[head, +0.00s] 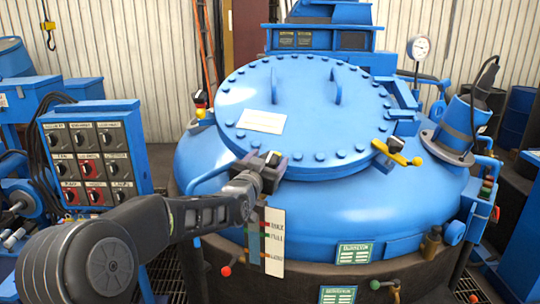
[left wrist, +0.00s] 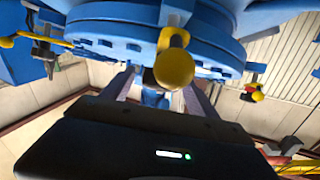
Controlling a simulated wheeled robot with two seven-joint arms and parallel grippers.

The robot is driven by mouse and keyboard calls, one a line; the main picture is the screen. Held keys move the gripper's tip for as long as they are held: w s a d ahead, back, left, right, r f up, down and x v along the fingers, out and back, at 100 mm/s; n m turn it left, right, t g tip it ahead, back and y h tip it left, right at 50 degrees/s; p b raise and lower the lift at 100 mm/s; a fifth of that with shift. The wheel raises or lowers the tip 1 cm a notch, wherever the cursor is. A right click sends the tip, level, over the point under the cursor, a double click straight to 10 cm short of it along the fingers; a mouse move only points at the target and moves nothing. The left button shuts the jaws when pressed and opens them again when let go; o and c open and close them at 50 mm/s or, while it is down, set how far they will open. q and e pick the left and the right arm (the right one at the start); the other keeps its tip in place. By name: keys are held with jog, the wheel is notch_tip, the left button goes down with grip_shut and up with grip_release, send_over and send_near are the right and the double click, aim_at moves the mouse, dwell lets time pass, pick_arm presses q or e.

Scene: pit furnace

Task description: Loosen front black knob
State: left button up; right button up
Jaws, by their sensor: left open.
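The blue furnace lid (head: 305,110) is closed, with bolts around its rim. My left gripper (head: 268,168) is at the lid's front edge and covers most of the front clamp, so the front black knob is hard to make out in the head view. In the left wrist view my left gripper (left wrist: 160,84) has its two fingers apart, with nothing clearly held. A yellow ball end (left wrist: 174,69) of a clamp handle shows close in front of the fingers, below the lid rim (left wrist: 115,30). Whether a finger touches the clamp I cannot tell. My right gripper is not in view.
Another black knob (head: 397,145) with a yellow handle is at the lid's right edge, and a clamp (head: 201,103) is at its left. A control panel (head: 92,160) stands at left. A blue cylinder (head: 459,126) and a gauge (head: 419,48) rise at right.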

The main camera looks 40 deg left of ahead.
pick_arm(q)
jog(key=shift+w+a, duration=0.15)
jog(key=shift+w, duration=0.45)
jog(key=c, duration=1.4)
